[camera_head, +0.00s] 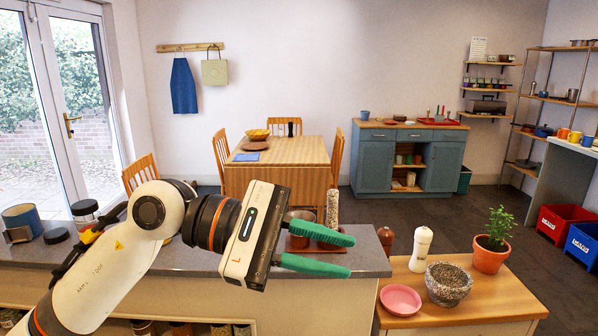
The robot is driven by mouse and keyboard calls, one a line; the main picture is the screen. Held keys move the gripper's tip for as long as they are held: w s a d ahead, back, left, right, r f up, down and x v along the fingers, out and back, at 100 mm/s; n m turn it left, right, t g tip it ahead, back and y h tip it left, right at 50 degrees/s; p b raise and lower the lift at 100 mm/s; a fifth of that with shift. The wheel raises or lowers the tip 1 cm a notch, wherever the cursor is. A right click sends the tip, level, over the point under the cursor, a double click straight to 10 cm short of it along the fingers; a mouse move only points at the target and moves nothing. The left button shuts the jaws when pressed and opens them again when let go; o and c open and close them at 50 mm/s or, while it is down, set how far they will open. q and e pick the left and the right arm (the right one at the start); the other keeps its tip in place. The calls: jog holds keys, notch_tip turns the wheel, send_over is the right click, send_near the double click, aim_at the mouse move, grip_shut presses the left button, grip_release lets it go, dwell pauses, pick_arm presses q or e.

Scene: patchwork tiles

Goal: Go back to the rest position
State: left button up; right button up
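My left arm comes in from the lower left and reaches across the grey counter (200,262). My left gripper (350,256) points right above this counter. Its two green fingers are apart, with nothing visibly held between them. Behind the fingers are a reddish-brown tray (327,247) and a speckled upright cylinder (333,208), both partly hidden by the gripper. My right gripper is not in view.
Jars and a blue pot (24,219) stand at left.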

pick_arm(q)
jog(key=w+a+f+n+t+h, duration=0.1)
jog(key=w+a+n+t, duration=0.35)
jog(key=n+t, duration=0.95)
jog(key=w+a+n+t+h, duration=0.1)
jog(key=w+a+n+t, duration=0.4)
jog(key=n, duration=1.4)
jog(key=s+a+f+n+y, duration=0.1)
jog(key=a+f+n+y, duration=0.5)
jog(key=f+n+y, duration=0.5)
jog(key=s+a+f+n+y, duration=0.1)
jog(key=a+f+n+y, duration=0.45)
jog(key=f+n, duration=0.55)
jog(key=s+a+f+n+g, duration=0.3)
jog(key=s+f+n+g, duration=0.3)
jog(key=s+f+g, duration=1.2)
jog(key=s+f+t, duration=0.2)
jog(key=s+f, duration=0.1)
jog(key=f, duration=1.2)
jog(key=s+f+t, duration=0.1)
jog(key=s+f, duration=0.2)
jog(key=f, duration=1.2)
jog(key=s+a+f+g, duration=0.1)
jog(key=s+a+f, duration=0.1)
jog(key=s+f, duration=1.3)
jog(key=shift+s+a+f+m+y, duration=0.25)
jog(key=shift+s+m+y, duration=0.15)
jog(key=shift+s, duration=0.35)
